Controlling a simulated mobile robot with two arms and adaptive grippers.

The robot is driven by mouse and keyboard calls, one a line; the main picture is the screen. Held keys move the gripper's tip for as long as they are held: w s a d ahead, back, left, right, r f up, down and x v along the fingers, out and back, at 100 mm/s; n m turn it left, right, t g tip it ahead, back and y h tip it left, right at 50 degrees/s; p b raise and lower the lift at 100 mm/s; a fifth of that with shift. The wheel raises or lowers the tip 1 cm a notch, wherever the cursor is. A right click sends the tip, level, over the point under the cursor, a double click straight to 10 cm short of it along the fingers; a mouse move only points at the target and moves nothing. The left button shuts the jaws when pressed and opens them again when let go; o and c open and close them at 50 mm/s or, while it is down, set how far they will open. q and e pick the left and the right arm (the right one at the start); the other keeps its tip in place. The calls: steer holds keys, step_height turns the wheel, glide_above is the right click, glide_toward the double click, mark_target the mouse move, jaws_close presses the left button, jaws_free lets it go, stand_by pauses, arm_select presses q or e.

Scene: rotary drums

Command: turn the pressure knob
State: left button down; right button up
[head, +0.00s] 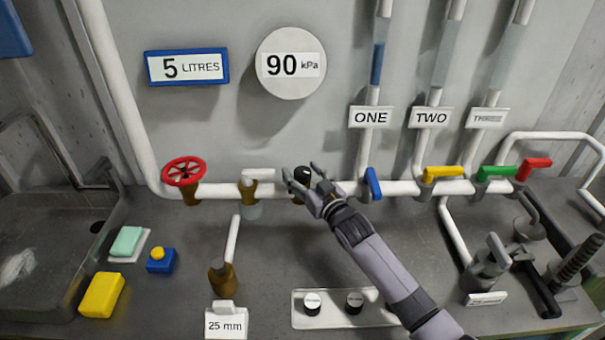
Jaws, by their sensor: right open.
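A black knob (302,173) on a brass fitting sits on the white pipe, below the round gauge (290,50) that reads 90 kPa. My right gripper (299,178) is open with its fingers at this knob, one finger to its left and one to its right. The fingers partly cover the knob and its fitting, and I cannot tell whether they touch it. No label shows on this knob. My left gripper is not in view.
A blue lever (373,184), yellow lever (443,172), green lever (495,172) and red lever (534,168) are to the right.

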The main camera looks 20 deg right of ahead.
steer(key=shift+s, duration=0.2)
steer(key=v, duration=1.1)
steer(key=shift+s, duration=0.3)
steer(key=shift+d, duration=0.1)
